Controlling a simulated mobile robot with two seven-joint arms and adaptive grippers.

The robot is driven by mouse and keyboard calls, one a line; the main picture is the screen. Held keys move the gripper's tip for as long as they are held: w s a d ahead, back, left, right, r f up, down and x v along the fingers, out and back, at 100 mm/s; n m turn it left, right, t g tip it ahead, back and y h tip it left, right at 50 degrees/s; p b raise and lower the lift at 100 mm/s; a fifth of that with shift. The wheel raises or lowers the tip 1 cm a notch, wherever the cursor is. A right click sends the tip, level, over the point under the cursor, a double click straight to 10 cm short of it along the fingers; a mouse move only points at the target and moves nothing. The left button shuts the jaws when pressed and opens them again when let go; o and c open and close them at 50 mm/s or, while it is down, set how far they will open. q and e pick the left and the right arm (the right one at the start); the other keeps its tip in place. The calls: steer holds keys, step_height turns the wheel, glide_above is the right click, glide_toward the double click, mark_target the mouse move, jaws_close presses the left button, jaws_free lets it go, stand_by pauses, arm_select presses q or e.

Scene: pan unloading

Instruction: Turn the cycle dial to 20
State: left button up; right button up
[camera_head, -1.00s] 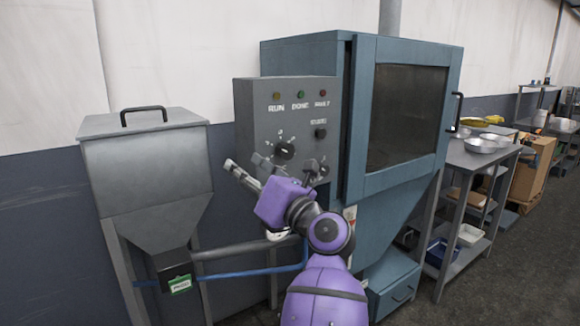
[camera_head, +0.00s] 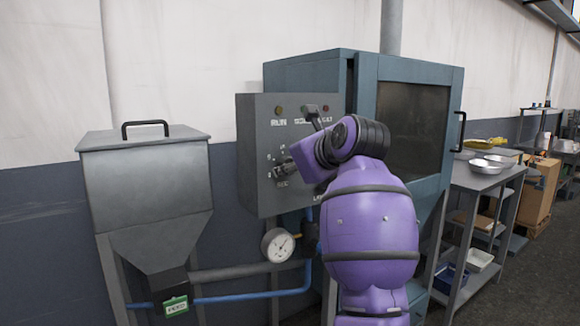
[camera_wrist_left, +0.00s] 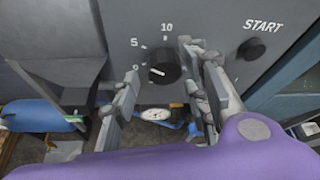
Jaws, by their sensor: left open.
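The cycle dial (camera_wrist_left: 164,67) is a round black knob on the grey control panel (camera_head: 258,150). In the left wrist view, marks 0, 5 and 10 show to its left and above it. A small pale mark on its face points down-left, roughly toward 0. The 20 mark cannot be seen. My left gripper (camera_wrist_left: 158,74) is open, with one finger to each side of the dial in that view; contact cannot be told. In the head view, my left gripper (camera_head: 286,168) is at the panel, and it and the purple arm hide much of the dial.
The black START button (camera_wrist_left: 251,48) is right of the dial, beyond the right finger. A round gauge (camera_head: 278,245) and blue pipe sit below the panel. A grey hopper (camera_head: 148,190) stands left, the blue machine (camera_head: 300,72) behind, and a table with pans (camera_head: 485,166) right.

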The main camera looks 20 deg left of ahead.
arm_select(q)
steer(key=shift+w+a+f, duration=0.25)
steer(key=shift+w+a, duration=0.2)
steer(key=c, duration=1.1)
steer(key=shift+o, duration=0.2)
steer(key=shift+f, duration=0.1)
